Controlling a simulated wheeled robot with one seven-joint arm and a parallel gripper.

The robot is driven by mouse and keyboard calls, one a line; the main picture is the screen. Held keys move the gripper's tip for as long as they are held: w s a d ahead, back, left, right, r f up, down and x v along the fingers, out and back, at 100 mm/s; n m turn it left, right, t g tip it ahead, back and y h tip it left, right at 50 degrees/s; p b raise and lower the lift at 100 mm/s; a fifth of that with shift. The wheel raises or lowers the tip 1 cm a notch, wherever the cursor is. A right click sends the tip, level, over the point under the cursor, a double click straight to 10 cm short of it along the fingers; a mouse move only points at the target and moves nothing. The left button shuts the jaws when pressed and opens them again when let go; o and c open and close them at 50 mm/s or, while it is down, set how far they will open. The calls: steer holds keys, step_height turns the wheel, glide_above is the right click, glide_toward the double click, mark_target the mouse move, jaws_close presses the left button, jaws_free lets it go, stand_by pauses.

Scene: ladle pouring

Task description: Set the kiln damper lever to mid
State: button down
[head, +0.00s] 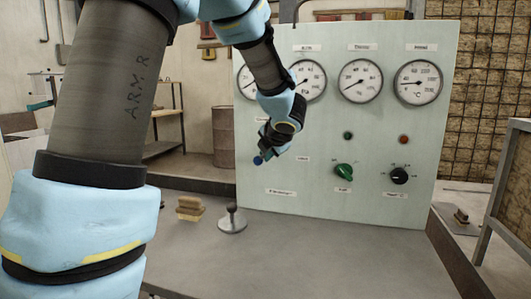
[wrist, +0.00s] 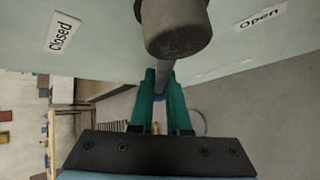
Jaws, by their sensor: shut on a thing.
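The damper lever shows in the wrist view as a dark round hub (wrist: 178,35) with a grey rod (wrist: 165,74) and a blue tip (wrist: 160,97). The rod points away from the hub, between the "Closed" label (wrist: 62,33) at the left and the "Open" label (wrist: 259,17) at the right. My gripper (wrist: 162,85) has its two teal fingers shut around the rod near the blue tip. In the head view my gripper (head: 265,150) is at the panel's lower left, with the blue tip (head: 257,161) showing beside it. My wrist hides the hub there.
The pale green panel (head: 330,120) carries several round gauges (head: 360,80), a green knob (head: 345,171) and a black knob (head: 399,176). On the grey bench (head: 300,255) stand a round metal piece with a dark handle (head: 232,222) and a wooden block (head: 189,208).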

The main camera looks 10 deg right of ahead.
steer(key=c, duration=0.9)
jaws_free()
steer(key=p+v, duration=0.1)
steer(key=v, duration=0.9)
steer(key=shift+s+r, duration=0.2)
steer(key=shift+s, duration=0.15)
